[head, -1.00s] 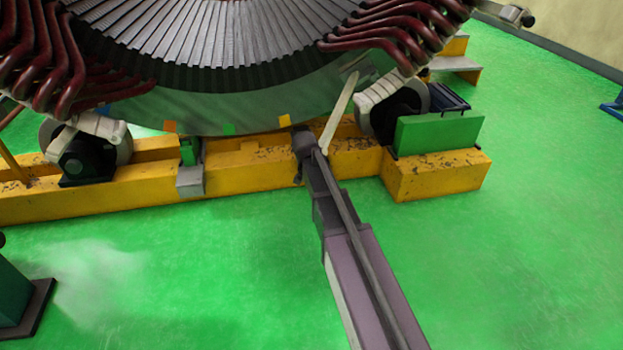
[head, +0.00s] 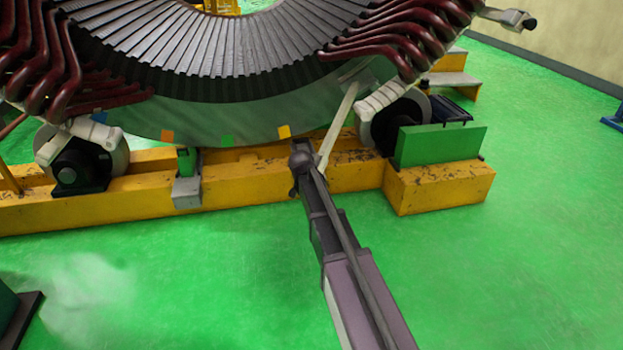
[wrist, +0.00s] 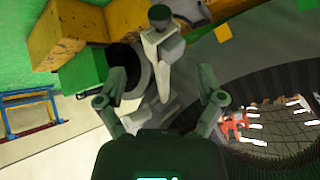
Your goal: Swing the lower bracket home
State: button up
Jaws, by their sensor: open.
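In the wrist view, my gripper (wrist: 161,80) is open, its two dark fingers spread apart at the left and right. A pale bracket (wrist: 157,52) with a dark round knob at its top shows between and beyond the fingers. I cannot tell whether they touch it. The bracket stands in front of the dark roller (wrist: 124,60) and beside the stator's grey rim. My gripper cannot be made out clearly in the head view.
The stator (head: 240,115) rests on rollers on a yellow base beam (head: 95,200). A green box (head: 440,145) stands right of the right roller. Another pale bracket (head: 505,17) sticks out at upper right.

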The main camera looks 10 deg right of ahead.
jog(key=shift+b+x, duration=4.7)
jog(key=shift+x, duration=2.2)
jog(key=shift+r, duration=0.1)
grip_shut()
